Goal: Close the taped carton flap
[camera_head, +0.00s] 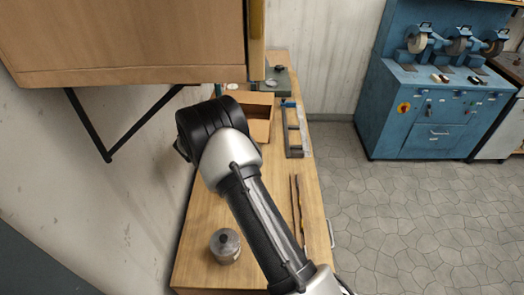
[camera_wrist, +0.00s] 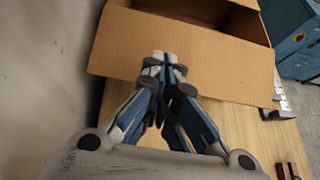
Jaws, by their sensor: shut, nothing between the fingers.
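A brown cardboard carton (camera_head: 260,128) stands on the wooden workbench, partly hidden behind my arm in the head view. In the wrist view its broad near panel (camera_wrist: 225,68) lies just ahead of my fingers, and the dark open inside shows beyond its upper edge. I cannot tell whether this panel is the flap or a side wall, and I see no tape clearly. My gripper (camera_wrist: 165,62) is shut and empty, its fingertips over the lower left part of the panel. I cannot tell if they touch it. In the head view the fingers are hidden.
A wooden wall cabinet (camera_head: 120,45) on a black bracket overhangs the bench's left side. A metal can (camera_head: 225,245) stands near the front. A metal frame tool (camera_head: 293,135) and thin sticks (camera_head: 298,205) lie to the right. A blue grinder cabinet (camera_head: 425,110) stands across open floor.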

